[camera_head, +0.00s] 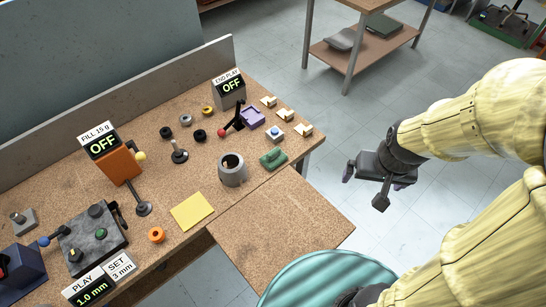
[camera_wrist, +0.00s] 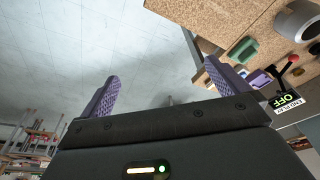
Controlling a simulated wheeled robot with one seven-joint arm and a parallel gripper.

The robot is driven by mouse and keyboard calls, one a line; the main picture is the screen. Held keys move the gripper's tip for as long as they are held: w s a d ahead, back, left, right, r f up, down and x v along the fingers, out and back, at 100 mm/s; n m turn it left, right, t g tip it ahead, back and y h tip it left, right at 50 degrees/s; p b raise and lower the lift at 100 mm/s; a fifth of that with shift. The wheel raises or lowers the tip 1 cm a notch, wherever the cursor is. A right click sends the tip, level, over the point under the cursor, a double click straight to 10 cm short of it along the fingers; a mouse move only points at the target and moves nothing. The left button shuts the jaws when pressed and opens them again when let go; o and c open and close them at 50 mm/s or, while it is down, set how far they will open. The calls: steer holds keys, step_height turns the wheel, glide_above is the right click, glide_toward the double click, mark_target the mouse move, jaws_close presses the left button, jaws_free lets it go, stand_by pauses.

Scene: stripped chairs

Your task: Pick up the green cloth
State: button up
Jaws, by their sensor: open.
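A small green folded lump, which looks like the green cloth (camera_head: 273,158), lies on the cork-topped bench (camera_head: 188,216), near its right edge and beside a grey cup. The green cloth also shows at the upper right of the wrist view (camera_wrist: 243,50). My gripper (camera_head: 370,187) is off the bench to the right of the cloth, over the tiled floor, clear of it. In the wrist view my gripper (camera_wrist: 167,82) has its two purple-padded fingers wide apart, with only floor between them.
The grey cup (camera_head: 232,170), a purple holder (camera_head: 251,117) and a blue-topped button box (camera_head: 274,132) stand around the cloth. A yellow sheet (camera_head: 191,211) lies to the left. A teal rounded surface (camera_head: 325,277) is at the bottom. A shelved table (camera_head: 366,42) stands behind.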

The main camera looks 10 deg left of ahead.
stand_by(0.3)
steer(key=shift+c, duration=1.1)
steer(key=shift+r+p, duration=0.45)
steer(key=shift+c, duration=0.9)
steer(key=shift+f, duration=0.15)
